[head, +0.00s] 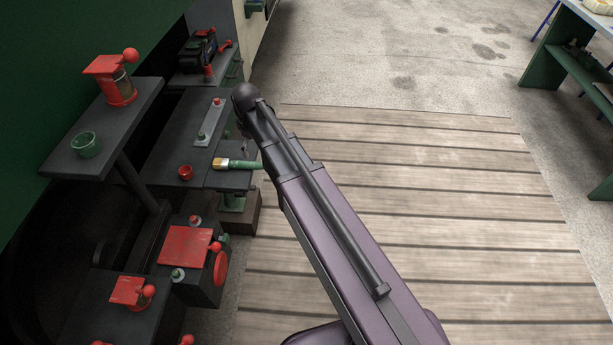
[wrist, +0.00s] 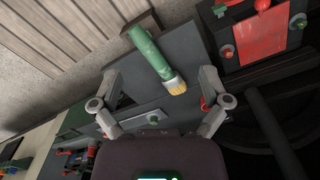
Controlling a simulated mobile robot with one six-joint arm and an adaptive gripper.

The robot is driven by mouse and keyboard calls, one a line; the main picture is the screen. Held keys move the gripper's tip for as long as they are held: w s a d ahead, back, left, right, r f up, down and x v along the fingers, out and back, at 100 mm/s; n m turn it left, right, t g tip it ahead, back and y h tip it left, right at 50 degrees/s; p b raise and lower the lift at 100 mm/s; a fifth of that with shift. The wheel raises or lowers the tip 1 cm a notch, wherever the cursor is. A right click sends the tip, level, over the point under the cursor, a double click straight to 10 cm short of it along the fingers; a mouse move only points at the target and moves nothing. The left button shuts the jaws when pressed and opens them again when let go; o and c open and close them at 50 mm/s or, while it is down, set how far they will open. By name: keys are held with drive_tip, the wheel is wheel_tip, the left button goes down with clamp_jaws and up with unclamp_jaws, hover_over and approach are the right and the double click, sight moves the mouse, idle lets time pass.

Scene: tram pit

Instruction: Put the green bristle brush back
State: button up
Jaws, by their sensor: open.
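The green bristle brush (head: 243,164) lies on the dark grey bench top (head: 180,150), its pale bristles pointing left and its handle end hidden behind my arm. In the wrist view the brush (wrist: 150,54) runs from upper left, handle at the bench edge, to its yellowish bristles near the middle. My gripper (wrist: 158,76) is open and empty, its two fingers spread on either side of the bristle end. How far the fingers are above the brush I cannot tell. In the head view my arm hides the gripper.
A small red cup (head: 185,172) and a light metal strip (head: 208,124) are on the same bench. A green cup (head: 86,144) and a red lantern-like device (head: 115,80) stand on a higher shelf at left. Red-topped boxes (head: 185,246) stand lower. The plank floor (head: 430,200) is clear.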

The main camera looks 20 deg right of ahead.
drive_tip(key=s+d+m, duration=0.8)
drive_tip(key=s+d, duration=0.4)
drive_tip(key=s, duration=0.4)
drive_tip(key=shift+s+d, duration=0.25)
wheel_tip(320, 180, up, 5)
drive_tip(key=p, duration=0.5)
drive_tip(key=shift+r, duration=0.1)
drive_tip(key=c, duration=0.5)
drive_tip(key=shift+c, duration=0.2)
drive_tip(key=shift+a, duration=0.1)
